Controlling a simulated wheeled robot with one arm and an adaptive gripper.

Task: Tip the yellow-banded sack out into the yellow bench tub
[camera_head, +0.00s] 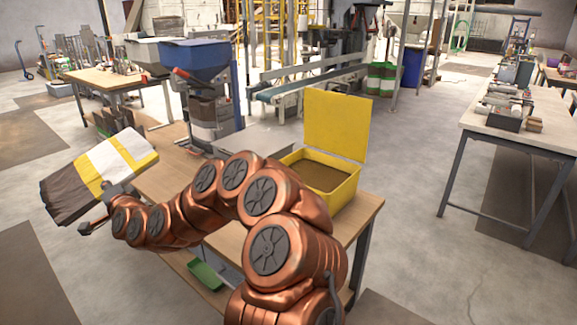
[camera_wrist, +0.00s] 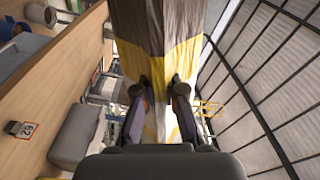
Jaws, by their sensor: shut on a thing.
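The yellow-banded sack (camera_head: 104,168) is brown and white with yellow bands. It hangs tilted in the air beyond the bench's left edge in the head view. My gripper (camera_wrist: 162,88) is shut on it; the fingers pinch the sack (camera_wrist: 157,55) around its yellow and white part in the wrist view. In the head view the gripper is partly hidden against the sack. The yellow bench tub (camera_head: 346,192) stands on the right part of the bench, well apart from the sack. Its yellow lid stands up open at the back, and a flat brown surface shows inside.
The wooden bench (camera_head: 160,182) carries a grey box-like thing (camera_head: 250,139) behind my arm and a blue hopper machine (camera_head: 195,62) stands at its back. A green tray (camera_head: 206,275) lies below. Another bench (camera_head: 540,135) stands right. Open floor lies between them.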

